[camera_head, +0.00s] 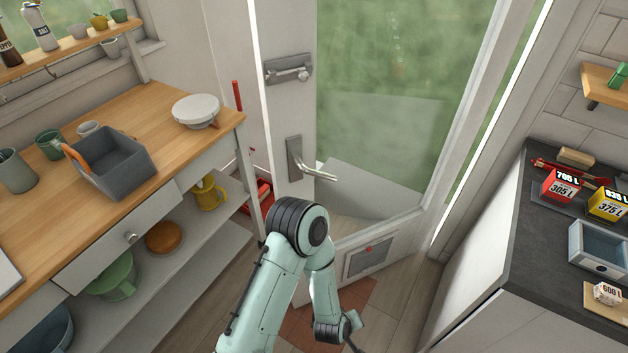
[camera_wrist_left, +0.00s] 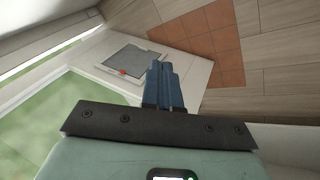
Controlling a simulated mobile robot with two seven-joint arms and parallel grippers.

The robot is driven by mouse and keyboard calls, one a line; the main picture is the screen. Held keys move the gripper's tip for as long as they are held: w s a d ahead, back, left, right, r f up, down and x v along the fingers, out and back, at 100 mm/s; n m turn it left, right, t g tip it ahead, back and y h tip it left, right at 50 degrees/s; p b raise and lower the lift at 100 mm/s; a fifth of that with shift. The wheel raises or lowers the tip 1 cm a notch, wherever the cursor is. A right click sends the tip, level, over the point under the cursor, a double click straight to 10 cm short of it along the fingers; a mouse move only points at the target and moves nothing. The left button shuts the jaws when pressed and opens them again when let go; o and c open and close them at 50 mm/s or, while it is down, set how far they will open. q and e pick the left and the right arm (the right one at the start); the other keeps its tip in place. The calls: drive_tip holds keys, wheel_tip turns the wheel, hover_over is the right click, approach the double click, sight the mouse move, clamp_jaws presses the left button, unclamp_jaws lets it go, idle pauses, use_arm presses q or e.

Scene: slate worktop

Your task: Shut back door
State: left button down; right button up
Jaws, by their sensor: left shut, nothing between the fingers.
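The back door (camera_head: 290,110) is white with a large glass pane, a lever handle (camera_head: 318,173) and a latch on its left stile, and a small flap (camera_head: 370,255) low down. It stands at an angle to the walls; I cannot tell exactly how wide its gap is. My left arm reaches in front of its lower part. My left gripper (camera_head: 352,343) is low, near the floor, at the bottom of the head view. In the left wrist view its blue fingers (camera_wrist_left: 163,70) are shut and empty, with the door's lower panel and flap (camera_wrist_left: 133,66) beyond; contact is unclear. My right gripper is out of view.
A wooden worktop (camera_head: 150,105) with a grey caddy (camera_head: 112,160) stands at the left, with shelves below. A dark slate counter (camera_head: 540,255) with boxes and a tray stands at the right. Terracotta tiles (camera_wrist_left: 205,45) and wood floor lie clear near the door.

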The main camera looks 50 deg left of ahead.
sight(307, 179)
use_arm(q)
drive_tip(key=w+a+r+n+t+y+b, duration=0.3)
drive_tip(key=w+a+r+n+y, duration=0.1)
drive_tip(key=w+r+n, duration=0.25)
drive_tip(key=w+a+r+n+t+y+b, duration=0.2)
drive_tip(key=w+a+r+n+t+y, duration=0.15)
drive_tip(key=w+r+n, duration=0.35)
drive_tip(key=s+a+r+n+g+y+b, duration=0.2)
drive_tip(key=s+a+r+n+y, duration=0.1)
drive_tip(key=r+n, duration=0.45)
drive_tip(key=s+a+r+n+g+y+b, duration=0.2)
drive_tip(key=s+r+n+y, duration=0.1)
drive_tip(key=r+n, duration=0.4)
drive_tip(key=s+a+r+n+g+y+b, duration=0.25)
drive_tip(key=r+n+y, duration=0.2)
drive_tip(key=n, duration=0.45)
drive_tip(key=shift+h, duration=0.5)
drive_tip(key=x, duration=0.4)
drive_tip(key=p+x, duration=0.1)
drive_tip(key=x, duration=0.3)
drive_tip(key=p+x, duration=0.1)
drive_tip(key=x, duration=0.4)
drive_tip(key=shift+w+d+r, duration=0.1)
drive_tip(key=shift+w+r, duration=0.1)
drive_tip(key=shift+r, duration=0.2)
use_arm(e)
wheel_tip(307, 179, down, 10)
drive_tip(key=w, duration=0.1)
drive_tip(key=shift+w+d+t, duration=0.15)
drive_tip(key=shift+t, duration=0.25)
